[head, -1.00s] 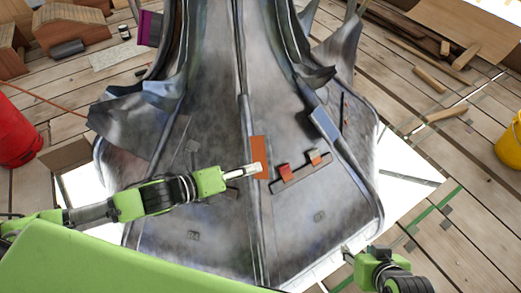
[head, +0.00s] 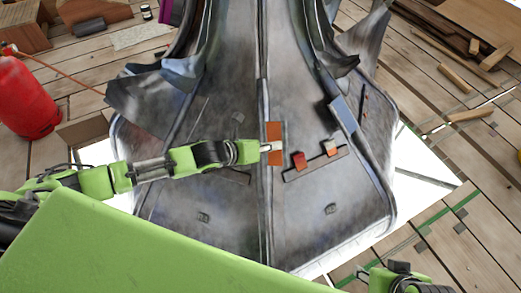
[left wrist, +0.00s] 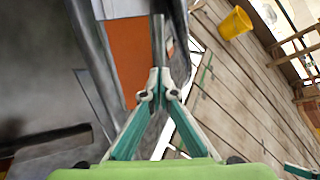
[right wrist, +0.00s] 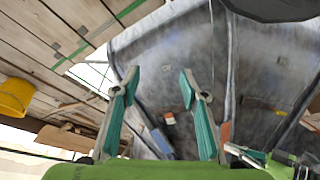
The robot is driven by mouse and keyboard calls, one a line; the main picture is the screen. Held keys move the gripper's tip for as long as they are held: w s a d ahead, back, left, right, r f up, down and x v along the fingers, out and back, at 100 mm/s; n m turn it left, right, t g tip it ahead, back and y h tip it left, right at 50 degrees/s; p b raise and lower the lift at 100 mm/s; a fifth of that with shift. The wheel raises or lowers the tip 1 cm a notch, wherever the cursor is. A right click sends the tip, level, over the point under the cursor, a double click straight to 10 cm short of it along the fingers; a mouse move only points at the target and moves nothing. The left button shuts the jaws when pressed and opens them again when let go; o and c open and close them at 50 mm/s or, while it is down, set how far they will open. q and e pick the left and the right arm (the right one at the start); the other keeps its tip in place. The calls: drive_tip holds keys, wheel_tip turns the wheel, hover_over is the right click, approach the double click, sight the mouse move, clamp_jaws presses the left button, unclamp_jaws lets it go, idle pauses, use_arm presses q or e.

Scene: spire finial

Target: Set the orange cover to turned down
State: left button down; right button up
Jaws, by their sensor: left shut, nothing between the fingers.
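The orange cover (head: 274,131) is a narrow upright strip on the grey metal spire body, beside its central ridge. My left gripper (head: 273,147) is shut and empty, with its tips in front of the middle of the cover in the head view. In the left wrist view, the cover (left wrist: 127,55) fills the space just left of the shut fingertips (left wrist: 158,88); I cannot tell whether they touch it. The right wrist view also shows part of the cover (right wrist: 225,133). My right gripper (right wrist: 162,84) is open and empty, apart from the spire.
A dark rail with a red block (head: 299,161) and a lighter red block (head: 329,148) lies right of the cover. A blue-grey plate (head: 343,114) sits further right. A red cylinder (head: 28,97) stands on the wooden deck at left. A yellow bucket (left wrist: 235,22) stands on the deck.

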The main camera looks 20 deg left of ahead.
use_arm(q)
drive_tip(key=shift+x, duration=0.8)
use_arm(e)
drive_tip(key=shift+t, duration=0.9)
drive_tip(key=shift+w+a+r, duration=0.2)
drive_tip(key=shift+w, duration=0.45)
drive_tip(key=shift+w+a+r, duration=0.15)
drive_tip(key=shift+w+r, duration=0.05)
drive_tip(key=shift+w, duration=0.4)
drive_tip(key=shift+w+a+r, duration=0.2)
drive_tip(key=shift+w, duration=0.45)
use_arm(q)
drive_tip(key=shift+d+r+y+p, duration=0.1)
drive_tip(key=shift+d+y+p, duration=0.05)
drive_tip(key=shift+y+p, duration=0.2)
drive_tip(key=shift+w, duration=0.1)
use_arm(e)
drive_tip(key=s, duration=0.1)
drive_tip(key=s+g, duration=0.1)
drive_tip(key=s, duration=0.1)
drive_tip(key=s+d+f+g, duration=0.1)
drive_tip(key=shift+s+d, duration=0.1)
drive_tip(key=shift+s, duration=0.3)
